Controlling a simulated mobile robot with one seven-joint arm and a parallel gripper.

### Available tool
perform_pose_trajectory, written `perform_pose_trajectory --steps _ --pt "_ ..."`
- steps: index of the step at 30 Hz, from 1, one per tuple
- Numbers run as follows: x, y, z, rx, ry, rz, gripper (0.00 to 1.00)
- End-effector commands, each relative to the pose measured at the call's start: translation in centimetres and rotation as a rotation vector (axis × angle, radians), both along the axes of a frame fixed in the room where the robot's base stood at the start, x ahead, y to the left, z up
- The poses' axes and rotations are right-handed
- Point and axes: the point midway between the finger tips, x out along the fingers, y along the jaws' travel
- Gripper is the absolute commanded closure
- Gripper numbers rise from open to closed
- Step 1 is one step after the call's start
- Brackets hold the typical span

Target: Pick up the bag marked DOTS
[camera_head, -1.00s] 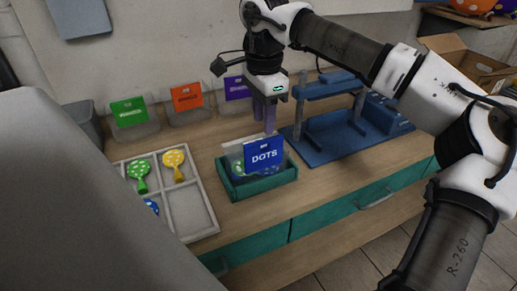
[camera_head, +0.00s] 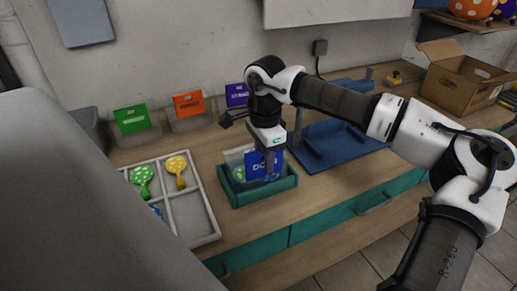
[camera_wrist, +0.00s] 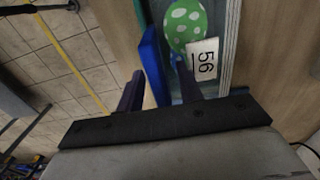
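The bag marked DOTS (camera_head: 249,163) has a blue header and clear sides with a green spotted balloon inside. It stands upright in a green open tray (camera_head: 262,193) on the bench. The wrist view shows its blue header (camera_wrist: 154,60), a green white-spotted balloon (camera_wrist: 185,24) and a white tag reading 56 (camera_wrist: 204,60). My gripper (camera_head: 270,172) points down at the bag, one finger covering part of the DOTS lettering. In the wrist view my gripper (camera_wrist: 158,75) has its fingers apart, with the blue header between them and a gap visible.
A grey divided tray (camera_head: 198,222) with green and yellow balloons lies to the left. Bags with green (camera_head: 131,118), orange (camera_head: 188,102) and purple (camera_head: 237,94) headers stand in holders behind. A blue press (camera_head: 335,143) stands to the right, and a cardboard box (camera_head: 455,88) beyond it.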

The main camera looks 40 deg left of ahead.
Motion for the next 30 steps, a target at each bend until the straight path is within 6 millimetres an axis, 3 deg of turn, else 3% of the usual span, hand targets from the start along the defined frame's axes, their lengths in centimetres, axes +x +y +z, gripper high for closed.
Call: perform_pose_trajectory --steps 1,8,23,30 --pt "0.0 0.0 0.0 0.000 0.000 0.000 0.69" --pt "0.0 0.0 0.0 0.000 0.000 0.000 0.99" --pt "0.0 0.0 0.3 0.000 -0.001 -0.001 1.00" --pt "0.1 0.0 2.8 0.001 -0.004 -0.002 1.00"
